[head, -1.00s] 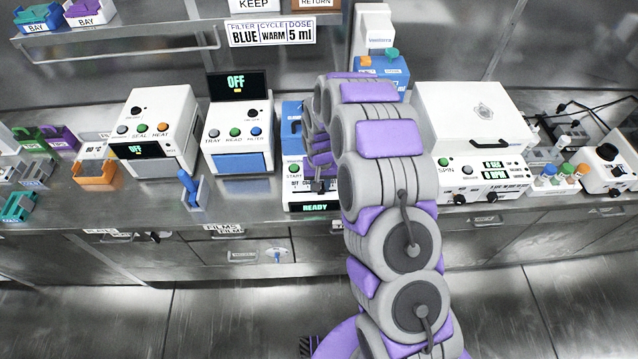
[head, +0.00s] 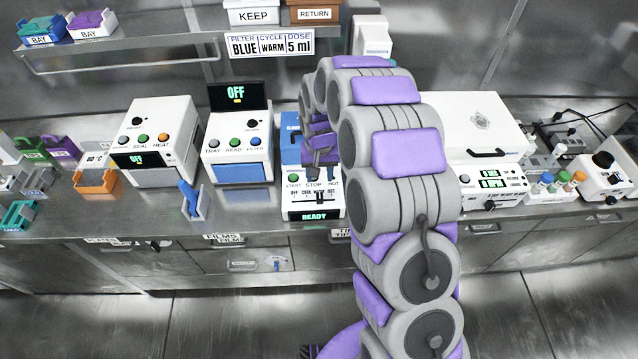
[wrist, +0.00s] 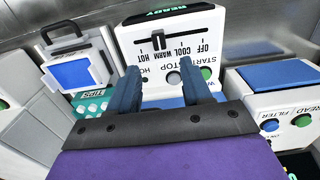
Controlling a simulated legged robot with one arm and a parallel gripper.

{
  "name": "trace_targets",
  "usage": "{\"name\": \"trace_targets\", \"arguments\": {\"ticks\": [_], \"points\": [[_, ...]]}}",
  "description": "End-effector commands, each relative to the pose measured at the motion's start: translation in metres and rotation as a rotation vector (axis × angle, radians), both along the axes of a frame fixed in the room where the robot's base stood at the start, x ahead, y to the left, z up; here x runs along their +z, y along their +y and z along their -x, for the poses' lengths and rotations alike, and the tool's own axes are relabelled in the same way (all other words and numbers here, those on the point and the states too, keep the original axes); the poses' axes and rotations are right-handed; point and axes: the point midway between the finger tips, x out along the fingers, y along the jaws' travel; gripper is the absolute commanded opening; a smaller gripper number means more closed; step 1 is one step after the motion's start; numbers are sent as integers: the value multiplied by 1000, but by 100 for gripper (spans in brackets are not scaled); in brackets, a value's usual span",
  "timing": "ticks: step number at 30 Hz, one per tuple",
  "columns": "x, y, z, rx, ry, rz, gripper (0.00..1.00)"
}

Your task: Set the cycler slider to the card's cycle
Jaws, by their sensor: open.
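The card (head: 271,45) on the back wall reads filter BLUE, cycle WARM, dose 5 ml. The cycler (head: 314,207) is a white box on the counter with a READY display and a slider marked OFF, COOL, WARM, HOT. The dark slider knob (head: 319,197) stands at about WARM. In the wrist view, where the panel is upside down, the knob (wrist: 158,40) is also by WARM. My gripper (head: 320,176) is open and empty over the button side of the cycler. In the wrist view its fingers (wrist: 158,72) are apart, clear of the knob.
A white device (head: 238,140) with an OFF screen stands left of the cycler, and another (head: 155,140) further left. A white spinner (head: 485,150) stands to the right, behind my arm.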

Motion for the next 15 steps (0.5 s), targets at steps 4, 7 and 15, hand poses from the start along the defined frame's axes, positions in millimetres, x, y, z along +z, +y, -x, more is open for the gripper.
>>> {"name": "trace_targets", "arguments": {"ticks": [4,7,15], "points": [[34,0,-2,0,-6,-1,49],[50,0,-1,0,-3,-1,49],[71,0,-1,-1,-1,-1,49]]}}
